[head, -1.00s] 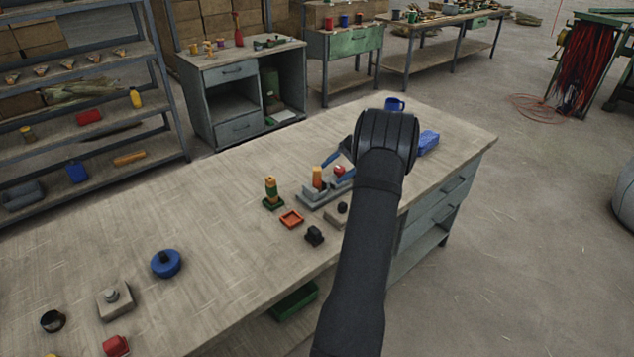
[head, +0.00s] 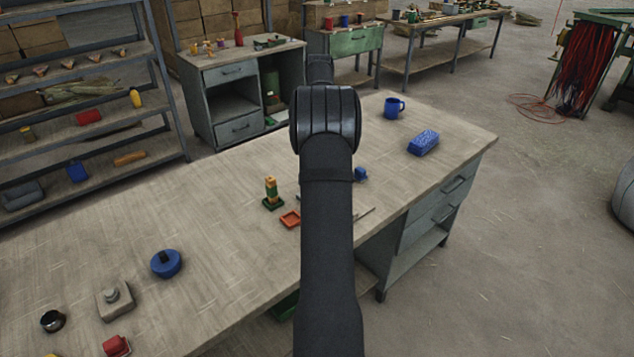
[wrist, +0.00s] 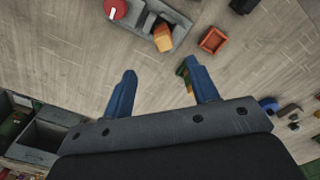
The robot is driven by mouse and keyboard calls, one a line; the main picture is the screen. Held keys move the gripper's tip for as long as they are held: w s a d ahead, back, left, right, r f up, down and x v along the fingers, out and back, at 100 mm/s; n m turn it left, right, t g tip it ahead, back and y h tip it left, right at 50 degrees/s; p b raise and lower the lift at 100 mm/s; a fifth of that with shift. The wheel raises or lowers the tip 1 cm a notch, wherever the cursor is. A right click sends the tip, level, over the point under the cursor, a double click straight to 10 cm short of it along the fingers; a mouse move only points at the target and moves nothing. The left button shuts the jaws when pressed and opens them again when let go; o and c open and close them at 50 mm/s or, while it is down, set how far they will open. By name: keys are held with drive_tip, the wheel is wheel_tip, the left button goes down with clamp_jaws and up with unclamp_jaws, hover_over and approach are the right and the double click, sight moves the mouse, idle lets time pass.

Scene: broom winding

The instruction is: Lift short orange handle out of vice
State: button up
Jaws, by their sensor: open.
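In the wrist view the short orange handle (wrist: 163,38) stands in the grey vice (wrist: 181,31), near the top of the picture. My gripper (wrist: 161,70) is open, with its two blue fingers spread and nothing between them. The handle lies beyond the fingertips, apart from them. In the head view my arm hides the vice, the handle and most of the gripper.
A green stand with stacked pieces (head: 271,193) and an orange tray (head: 290,219) are left of my arm. A blue mug (head: 394,107) and a blue box (head: 423,143) stand on the right. A blue round piece (head: 165,263) lies front left.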

wheel_tip(320, 180, down, 9)
drive_tip(key=shift+s+a+f, duration=0.15)
drive_tip(key=shift+f, duration=1.2)
drive_tip(key=shift+s+a+f, duration=0.1)
drive_tip(key=shift+a+f, duration=0.05)
drive_tip(key=shift+f, duration=1.2)
drive_tip(key=shift+c, duration=0.4)
drive_tip(key=c, duration=1)
